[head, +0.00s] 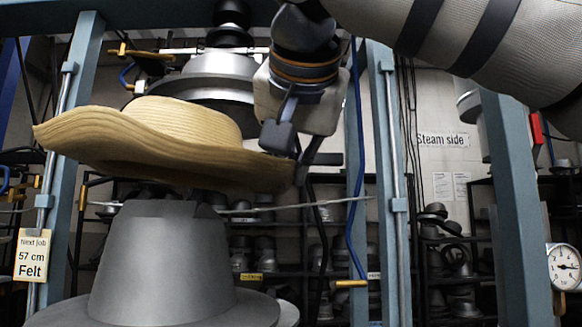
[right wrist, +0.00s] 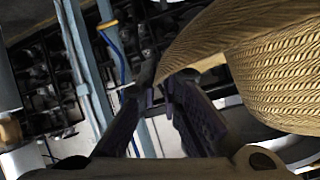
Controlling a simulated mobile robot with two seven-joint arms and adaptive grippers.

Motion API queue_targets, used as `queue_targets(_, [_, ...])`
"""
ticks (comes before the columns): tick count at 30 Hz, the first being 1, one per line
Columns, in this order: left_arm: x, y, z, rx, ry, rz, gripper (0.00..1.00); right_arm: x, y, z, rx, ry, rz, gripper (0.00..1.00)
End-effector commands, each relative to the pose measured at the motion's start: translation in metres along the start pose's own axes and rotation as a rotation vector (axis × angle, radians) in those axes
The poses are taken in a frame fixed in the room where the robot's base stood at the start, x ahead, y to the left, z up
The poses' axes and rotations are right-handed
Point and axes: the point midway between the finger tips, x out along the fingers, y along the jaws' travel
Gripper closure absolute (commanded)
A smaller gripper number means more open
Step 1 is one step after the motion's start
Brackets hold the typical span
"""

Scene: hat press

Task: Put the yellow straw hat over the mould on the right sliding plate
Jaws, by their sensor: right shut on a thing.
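The yellow straw hat (head: 180,135) is in the air in the head view, brim down and slightly tilted. It is above a grey hat-shaped mould (head: 160,265) with a wide brim and appears apart from it. My right gripper (head: 290,150) is shut on the right edge of the brim. In the right wrist view the hat (right wrist: 270,75) fills the upper right, its brim at the fingers of my right gripper (right wrist: 165,90). The sliding plate under the mould is not clearly seen. My left gripper is not in view.
A large grey press head (head: 205,75) hangs behind and above the hat. Blue frame posts (head: 65,170) (head: 515,210) stand at both sides. A gauge (head: 565,267) is at far right. Shelves with several grey moulds (head: 455,260) are behind.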

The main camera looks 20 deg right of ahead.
Motion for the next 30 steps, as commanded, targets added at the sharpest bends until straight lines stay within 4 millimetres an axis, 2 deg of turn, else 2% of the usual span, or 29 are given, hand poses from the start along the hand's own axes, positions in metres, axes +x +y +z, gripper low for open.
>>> queue_targets(14, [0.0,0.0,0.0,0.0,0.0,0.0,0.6,0.0,0.0,0.001,-0.002,0.001,0.001,1.0])
queue_targets(30, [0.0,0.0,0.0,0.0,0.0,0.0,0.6,0.016,0.013,0.04,-0.077,0.006,0.041,1.0])
